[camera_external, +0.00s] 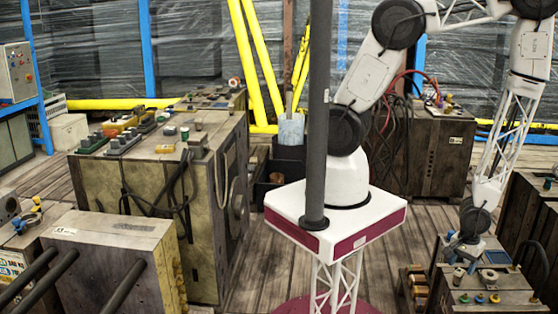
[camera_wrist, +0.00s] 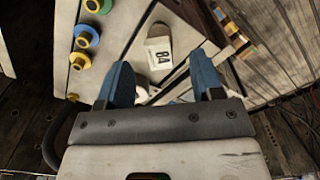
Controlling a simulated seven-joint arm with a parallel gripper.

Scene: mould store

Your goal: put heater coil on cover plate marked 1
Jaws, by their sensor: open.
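My gripper (camera_wrist: 160,60) is open, with its two blue fingers apart above a pale worktop in the wrist view. In the external view my gripper (camera_external: 466,240) is low over the bench at the right. A tag marked 84 (camera_wrist: 158,52) lies between and beyond the fingertips. A small white rounded part (camera_wrist: 142,94) shows beside the left finger, partly hidden; I cannot tell whether it is the heater coil. I cannot make out a cover plate marked 1 in either view. Nothing is visibly held.
Yellow and blue knobs (camera_wrist: 86,36) stand on the worktop left of my gripper. Striped wooden pieces (camera_wrist: 232,36) lie at the upper right. The bench (camera_external: 482,305) carries several knobs and small parts. A large cabinet (camera_external: 150,190) with controls stands at the left.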

